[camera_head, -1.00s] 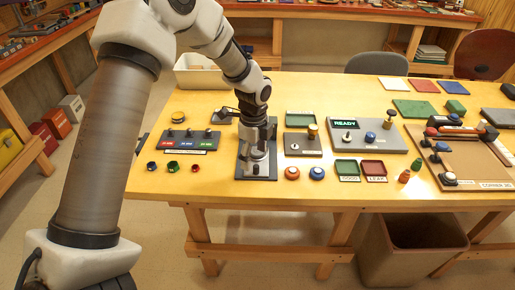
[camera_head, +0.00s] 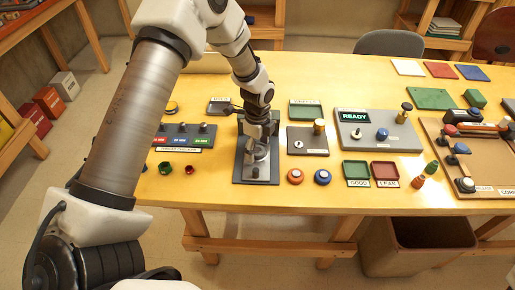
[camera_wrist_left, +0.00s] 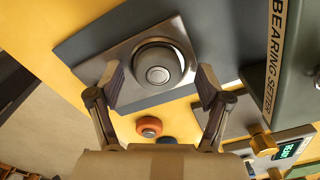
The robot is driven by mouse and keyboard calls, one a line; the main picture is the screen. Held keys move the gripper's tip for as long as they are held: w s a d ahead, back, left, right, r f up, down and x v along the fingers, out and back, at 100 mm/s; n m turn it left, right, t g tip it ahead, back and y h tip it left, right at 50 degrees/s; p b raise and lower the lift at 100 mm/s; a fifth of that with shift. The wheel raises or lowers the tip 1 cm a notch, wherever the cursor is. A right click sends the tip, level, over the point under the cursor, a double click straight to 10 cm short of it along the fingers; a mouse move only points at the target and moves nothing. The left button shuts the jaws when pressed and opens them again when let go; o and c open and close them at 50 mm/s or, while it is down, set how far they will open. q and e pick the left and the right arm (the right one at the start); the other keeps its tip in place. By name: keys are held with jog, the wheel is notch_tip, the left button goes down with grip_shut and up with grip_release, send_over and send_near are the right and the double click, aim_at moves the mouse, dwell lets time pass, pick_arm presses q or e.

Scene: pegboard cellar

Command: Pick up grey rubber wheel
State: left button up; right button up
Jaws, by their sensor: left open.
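A round grey wheel (camera_wrist_left: 158,67) with a lighter hub sits on a metal plate of a dark grey fixture (camera_wrist_left: 85,52) labelled as a bearing setter. My left gripper (camera_wrist_left: 160,84) is open in the left wrist view, with one finger on either side of the wheel; I cannot tell whether either touches it. In the head view the left gripper (camera_head: 258,132) reaches down over the fixture (camera_head: 240,176) and largely hides the wheel. My right gripper is not in view.
An orange wheel (camera_head: 295,176) and a blue wheel (camera_head: 322,177) lie right of the fixture. A panel with knobs (camera_head: 180,136) stands to its left. A console reading READY (camera_head: 378,137) and green (camera_head: 356,168) and red (camera_head: 384,169) trays are further right. The front table edge is mostly clear.

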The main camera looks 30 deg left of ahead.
pick_arm(q)
jog(key=shift+f, duration=0.1)
jog(key=shift+s, duration=0.1)
jog(key=c, duration=0.3)
jog(key=shift+d, duration=0.1)
jog(key=c, duration=0.9)
jog(key=shift+c, duration=0.2)
